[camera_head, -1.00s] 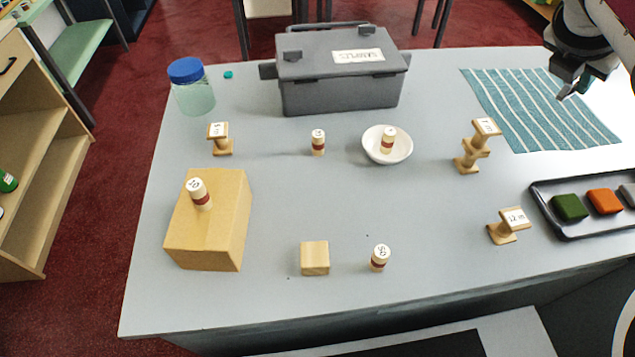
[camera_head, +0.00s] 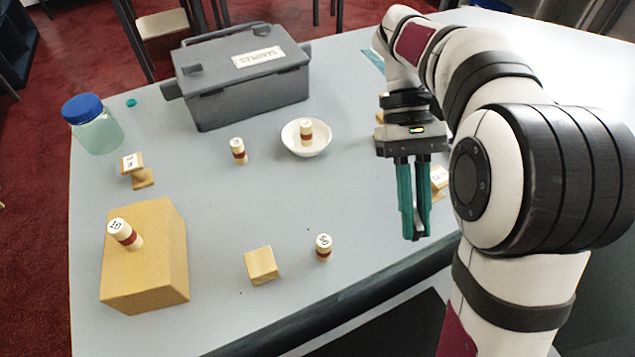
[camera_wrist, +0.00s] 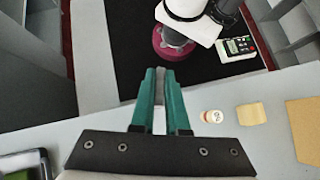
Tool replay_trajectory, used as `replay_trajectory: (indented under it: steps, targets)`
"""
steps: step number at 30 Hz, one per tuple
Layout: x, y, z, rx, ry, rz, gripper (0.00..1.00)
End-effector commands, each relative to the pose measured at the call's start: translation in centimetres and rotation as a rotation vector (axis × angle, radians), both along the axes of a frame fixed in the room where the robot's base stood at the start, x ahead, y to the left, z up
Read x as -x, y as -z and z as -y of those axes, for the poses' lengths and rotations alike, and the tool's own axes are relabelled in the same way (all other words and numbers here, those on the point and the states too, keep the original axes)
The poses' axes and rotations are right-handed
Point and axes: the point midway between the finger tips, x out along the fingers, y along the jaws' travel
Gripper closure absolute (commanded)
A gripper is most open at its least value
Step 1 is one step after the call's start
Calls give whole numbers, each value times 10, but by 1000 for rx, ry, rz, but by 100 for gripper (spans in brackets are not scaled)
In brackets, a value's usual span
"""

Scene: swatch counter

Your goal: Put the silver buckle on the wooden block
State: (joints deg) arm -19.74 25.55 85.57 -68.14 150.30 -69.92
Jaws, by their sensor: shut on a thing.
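My gripper (camera_head: 414,236) hangs with its teal fingers pointing down over the right front of the table. In the wrist view its fingers (camera_wrist: 160,75) are close together, with a narrow pale grey sliver between them. This is likely the silver buckle, mostly hidden by the fingers; I see no buckle elsewhere. The small wooden block (camera_head: 262,265) stands at the front middle of the table, left of my gripper, its top bare. It also shows in the wrist view (camera_wrist: 250,114), to the right of the fingers.
A red-banded spool (camera_head: 323,248) stands just right of the block. A tan box (camera_head: 145,284) with another spool (camera_head: 124,234) on it is at left. A white bowl (camera_head: 306,148), grey case (camera_head: 245,90) and blue-lidded jar (camera_head: 93,125) are behind. My arm hides the right side.

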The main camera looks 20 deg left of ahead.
Motion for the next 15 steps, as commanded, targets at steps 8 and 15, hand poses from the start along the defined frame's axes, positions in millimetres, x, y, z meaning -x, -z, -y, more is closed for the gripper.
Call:
replay_trajectory:
  steps: [8, 15]
  targets:
    - [26, -6, -42, -5, 586, 2, 100]
    - [36, -24, -79, -5, 1071, 5, 100]
